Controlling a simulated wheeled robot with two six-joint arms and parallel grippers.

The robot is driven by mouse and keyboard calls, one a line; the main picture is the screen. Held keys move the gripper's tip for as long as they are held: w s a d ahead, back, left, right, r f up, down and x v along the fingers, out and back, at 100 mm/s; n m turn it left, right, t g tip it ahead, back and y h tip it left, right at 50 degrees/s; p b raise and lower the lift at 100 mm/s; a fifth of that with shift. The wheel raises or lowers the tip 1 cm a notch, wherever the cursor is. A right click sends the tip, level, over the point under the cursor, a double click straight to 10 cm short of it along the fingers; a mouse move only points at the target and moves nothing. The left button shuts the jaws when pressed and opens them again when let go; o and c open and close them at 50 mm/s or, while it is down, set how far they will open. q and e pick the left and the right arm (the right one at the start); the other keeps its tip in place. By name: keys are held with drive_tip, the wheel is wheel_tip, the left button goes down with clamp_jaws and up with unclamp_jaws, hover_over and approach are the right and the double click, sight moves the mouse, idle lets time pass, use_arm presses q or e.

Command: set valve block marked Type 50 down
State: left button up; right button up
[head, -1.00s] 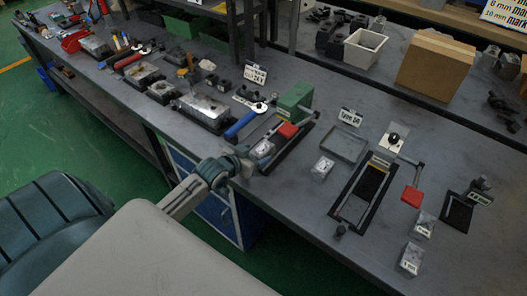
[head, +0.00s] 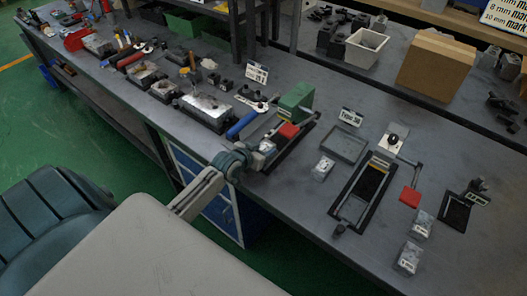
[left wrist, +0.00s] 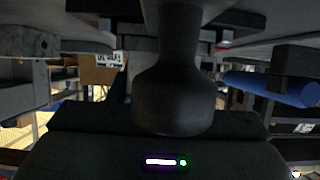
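My left gripper (head: 257,155) is at the front edge of the bench, beside a small pale metal block (head: 267,146). The block is at the near end of a black fixture with a red pad (head: 288,130) and a green housing (head: 296,98). The fingers are too small and dark to show whether they grip it. Another metal block (head: 323,168) stands in front of this tray. No block's marking is readable. My right gripper is out of view.
A black frame fixture (head: 362,195) with a red pad (head: 410,197) stands to the right. Two blocks (head: 421,224) (head: 408,257) stand near the front edge. A blue-handled tool (head: 242,125) lies left of the green housing. A dark rounded shape (left wrist: 170,95) fills the left wrist view's middle.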

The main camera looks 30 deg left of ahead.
use_arm(q)
drive_tip(key=shift+c, duration=0.7)
drive_tip(key=shift+r, duration=0.1)
